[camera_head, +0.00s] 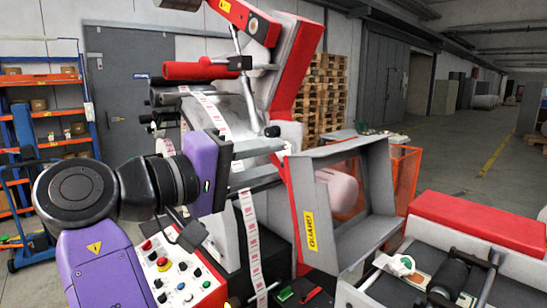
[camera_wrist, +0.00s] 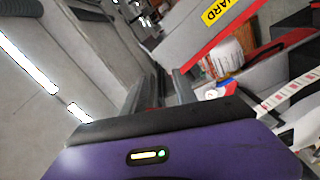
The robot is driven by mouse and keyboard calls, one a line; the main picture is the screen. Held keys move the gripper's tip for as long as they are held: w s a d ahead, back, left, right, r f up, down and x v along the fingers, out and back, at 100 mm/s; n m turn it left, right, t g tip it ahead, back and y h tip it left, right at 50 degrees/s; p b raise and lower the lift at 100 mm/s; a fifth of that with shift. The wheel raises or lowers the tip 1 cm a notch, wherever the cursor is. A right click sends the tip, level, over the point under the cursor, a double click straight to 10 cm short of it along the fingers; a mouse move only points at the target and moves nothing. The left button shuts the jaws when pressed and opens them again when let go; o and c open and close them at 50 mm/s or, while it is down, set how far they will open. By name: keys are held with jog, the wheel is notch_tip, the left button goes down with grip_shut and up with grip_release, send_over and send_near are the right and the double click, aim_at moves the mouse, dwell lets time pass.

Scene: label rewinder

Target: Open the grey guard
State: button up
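The grey guard (camera_head: 378,157) is a box-like frame with a yellow GUARD label, to the right of the machine's red upright in the head view. It stands out at an angle, with its hollow side visible. In the wrist view part of the guard (camera_wrist: 182,42) and its label show at the upper right. My gripper (camera_head: 282,161) points right from its purple body, its two grey fingers apart, left of the guard. In the wrist view the fingers of my gripper (camera_wrist: 167,75) reach toward the guard's edge. I see nothing held; contact with the guard cannot be told.
A printed label strip (camera_head: 247,240) runs down through the machine close to my gripper. A control panel (camera_head: 175,275) with buttons is at the lower left. A red-topped unit with a black roller (camera_head: 450,277) is at the lower right. Open floor (camera_head: 470,150) lies behind it.

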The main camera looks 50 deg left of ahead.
jog(key=shift+s, duration=0.9)
